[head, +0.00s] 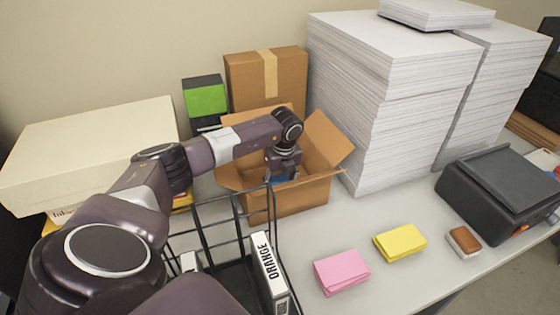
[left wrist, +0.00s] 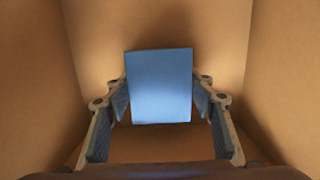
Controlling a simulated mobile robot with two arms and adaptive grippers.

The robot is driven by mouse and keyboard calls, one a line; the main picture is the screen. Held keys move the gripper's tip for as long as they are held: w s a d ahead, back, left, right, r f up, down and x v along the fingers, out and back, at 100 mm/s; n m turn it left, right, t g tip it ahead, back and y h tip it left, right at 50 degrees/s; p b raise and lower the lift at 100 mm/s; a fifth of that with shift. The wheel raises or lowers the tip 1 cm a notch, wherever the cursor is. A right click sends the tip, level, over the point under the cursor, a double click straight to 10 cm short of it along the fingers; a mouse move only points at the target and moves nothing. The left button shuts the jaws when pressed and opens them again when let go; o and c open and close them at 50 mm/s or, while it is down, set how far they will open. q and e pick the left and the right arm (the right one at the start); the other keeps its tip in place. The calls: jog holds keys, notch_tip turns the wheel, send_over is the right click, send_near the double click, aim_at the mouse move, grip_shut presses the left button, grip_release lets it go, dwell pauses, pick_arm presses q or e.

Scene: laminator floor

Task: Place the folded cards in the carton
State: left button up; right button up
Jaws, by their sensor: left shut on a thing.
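An open brown carton (head: 300,200) stands on the table with its flaps spread. My left gripper (head: 283,172) reaches down into it and is shut on a blue folded card (left wrist: 160,85), which also shows as a small blue patch in the head view (head: 280,179). In the left wrist view the carton walls (left wrist: 270,60) surround the card and the fingers (left wrist: 160,108). I cannot tell if the card touches the carton floor. A pink folded card (head: 341,271) and a yellow folded card (head: 400,242) lie on the table to the right. My right gripper is not in view.
A black wire basket (head: 205,222) with a box labelled ORANGE (head: 268,268) stands in front of the carton. Tall paper stacks (head: 390,110) rise behind it to the right. A brown-topped eraser or block (head: 464,241) and a dark machine (head: 500,190) are at right.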

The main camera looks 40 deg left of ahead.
pick_arm(q)
jog(key=shift+f, duration=0.15)
jog(key=o, duration=1.4)
jog(key=shift+r, duration=0.3)
jog(key=shift+r+b, duration=0.3)
jog(key=shift+r, duration=0.05)
jog(key=r+b, duration=0.1)
jog(key=r, duration=0.2)
jog(key=d+r+b, duration=0.1)
jog(key=r, duration=0.3)
jog(key=s+r+b, duration=0.1)
jog(key=r, duration=0.3)
jog(key=shift+d+b, duration=0.3)
